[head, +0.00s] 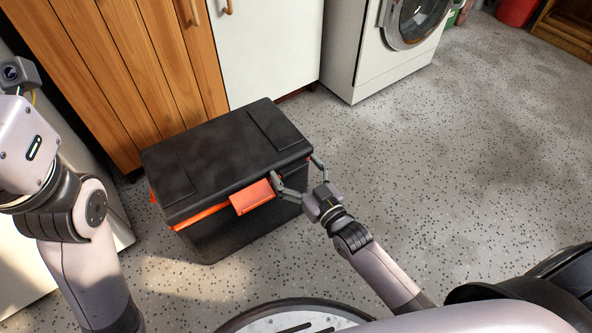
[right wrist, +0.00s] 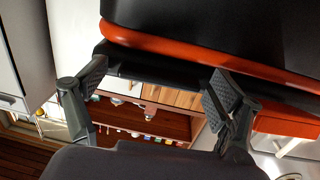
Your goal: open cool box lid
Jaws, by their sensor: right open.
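The cool box (head: 230,225) is black and stands on the floor in front of the cabinets. Its black lid (head: 222,150) lies flat and shut, with an orange band below it. An orange latch (head: 252,197) sits on the front side; it also shows at the right of the right wrist view (right wrist: 285,122). My right gripper (head: 296,168) is open at the front right corner of the box. Its fingers are spread beside the lid edge in the right wrist view (right wrist: 157,82); I cannot tell whether they touch it. My left arm shows, but its gripper does not.
Wooden cabinet doors (head: 125,65) and a white cabinet door (head: 265,45) stand close behind the box. A white washing machine (head: 375,60) is at the back. The speckled floor (head: 480,160) to the right is clear.

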